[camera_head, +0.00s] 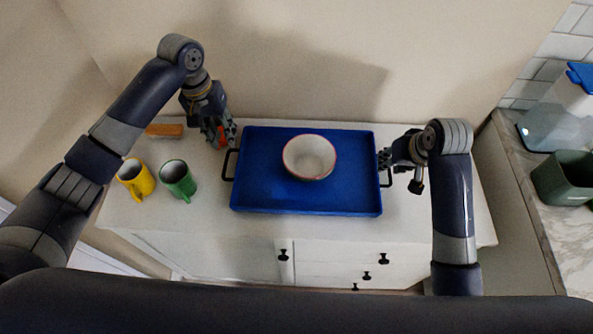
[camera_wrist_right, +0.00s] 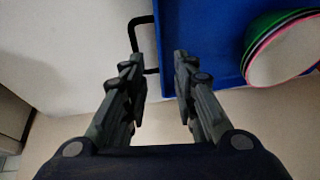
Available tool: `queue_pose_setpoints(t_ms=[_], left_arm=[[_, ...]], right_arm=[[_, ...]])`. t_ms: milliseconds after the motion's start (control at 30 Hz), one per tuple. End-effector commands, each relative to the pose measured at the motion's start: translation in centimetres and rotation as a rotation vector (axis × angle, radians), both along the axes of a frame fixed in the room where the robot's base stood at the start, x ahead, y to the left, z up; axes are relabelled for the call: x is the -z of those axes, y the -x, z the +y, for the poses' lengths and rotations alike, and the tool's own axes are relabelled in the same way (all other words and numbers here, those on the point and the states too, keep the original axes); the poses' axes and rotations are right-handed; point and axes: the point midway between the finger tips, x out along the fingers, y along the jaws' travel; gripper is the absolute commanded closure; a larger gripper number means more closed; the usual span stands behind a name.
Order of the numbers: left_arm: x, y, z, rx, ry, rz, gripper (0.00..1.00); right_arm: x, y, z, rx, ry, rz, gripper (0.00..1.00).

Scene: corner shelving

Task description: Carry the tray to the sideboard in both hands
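The blue tray (camera_head: 335,200) lies flat on the white sideboard top. A bowl (camera_head: 309,157) with a white inside and red rim stands on it; in the right wrist view its outside shows green and dark bands, perhaps several nested bowls (camera_wrist_right: 285,50). My left gripper (camera_head: 226,143) is above and behind the tray's black left handle (camera_head: 229,165), fingers apart, with something orange-red showing between or behind them. My right gripper (camera_head: 387,161) is at the right handle (camera_head: 388,179). In the right wrist view its fingers (camera_wrist_right: 158,58) are apart beside the handle (camera_wrist_right: 134,35), not closed on it.
A yellow mug (camera_head: 135,179) and a green mug (camera_head: 177,179) stand left of the tray. An orange-brown block (camera_head: 164,130) lies behind them. The wall is close behind. At right, a marble counter (camera_head: 560,225) holds a dark green container (camera_head: 563,180) and a clear blue-lidded one (camera_head: 560,120).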

Motion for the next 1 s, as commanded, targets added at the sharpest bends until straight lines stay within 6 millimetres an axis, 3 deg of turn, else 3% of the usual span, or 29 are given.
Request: queue_pose_setpoints(t_ms=[100, 300, 867, 1000], left_arm=[[0.0, 0.0, 0.0, 0.0, 0.0, 0.0, 0.74], [0.0, 0.0, 0.0, 0.0, 0.0, 0.0, 0.74], [0.1, 0.0, -0.1, 0.001, 0.0, 0.0, 0.74], [1.3, 1.0, -1.1, 0.034, 0.007, -0.004, 0.74]], right_arm=[[-1.6, 0.6, -0.2, 0.0, 0.0, -0.002, 0.73], [-2.8, 1.2, -0.4, 0.001, 0.0, 0.001, 0.73], [-2.9, 1.2, -0.4, 0.0, 0.0, 0.001, 0.73], [-2.3, 2.0, -0.3, -0.005, 0.006, 0.005, 0.73]])
